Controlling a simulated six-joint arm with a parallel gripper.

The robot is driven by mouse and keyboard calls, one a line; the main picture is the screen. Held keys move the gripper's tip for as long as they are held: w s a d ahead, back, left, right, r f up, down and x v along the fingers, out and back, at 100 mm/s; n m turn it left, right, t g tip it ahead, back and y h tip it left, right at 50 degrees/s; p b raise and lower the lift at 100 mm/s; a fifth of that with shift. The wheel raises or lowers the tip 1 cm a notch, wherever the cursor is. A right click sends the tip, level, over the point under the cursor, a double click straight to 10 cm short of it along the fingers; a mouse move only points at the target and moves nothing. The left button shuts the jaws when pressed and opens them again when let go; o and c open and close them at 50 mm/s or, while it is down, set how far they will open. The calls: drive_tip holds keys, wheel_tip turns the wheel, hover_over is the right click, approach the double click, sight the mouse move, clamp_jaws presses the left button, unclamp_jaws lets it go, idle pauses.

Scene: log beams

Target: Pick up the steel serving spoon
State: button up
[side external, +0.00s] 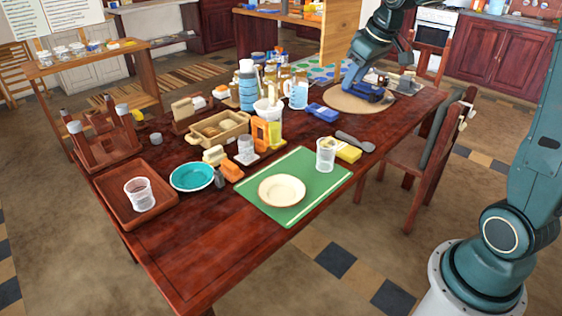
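A grey metal spoon (356,141), which looks like the steel serving spoon, lies on the dark red wooden table (190,261) near its right edge. It is beside a yellow block (347,152) and behind a clear cup (325,155). My gripper (364,94) is low over a round tan mat (342,106) toward the far end of the table, behind the spoon and apart from it. Its fingers are too small and dark to tell whether they are open, or whether anything is between them.
A green mat (255,199) with a cream plate (282,190) lies in front of the spoon. Bottles, including a blue one (247,85), crowd the middle. A chair (425,150) stands at the right edge. The front corner is clear.

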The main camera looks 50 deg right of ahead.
drive_tip(key=w+d+f, duration=0.2)
drive_tip(key=d+f, duration=1)
drive_tip(key=d, duration=0.2)
drive_tip(key=w+d+f, duration=0.2)
drive_tip(key=d+f, duration=1)
drive_tip(key=d, duration=0.3)
drive_tip(key=shift+w+d+m, duration=0.2)
drive_tip(key=shift+m, duration=0.1)
drive_tip(key=shift+f, duration=0.15)
hover_over(359, 143)
drive_tip(key=s, duration=0.3)
drive_tip(key=shift+w+f, duration=0.15)
drive_tip(key=shift+f, duration=3.7)
drive_tip(key=shift+x, duration=2.6)
drive_tip(key=shift+c, duration=0.2)
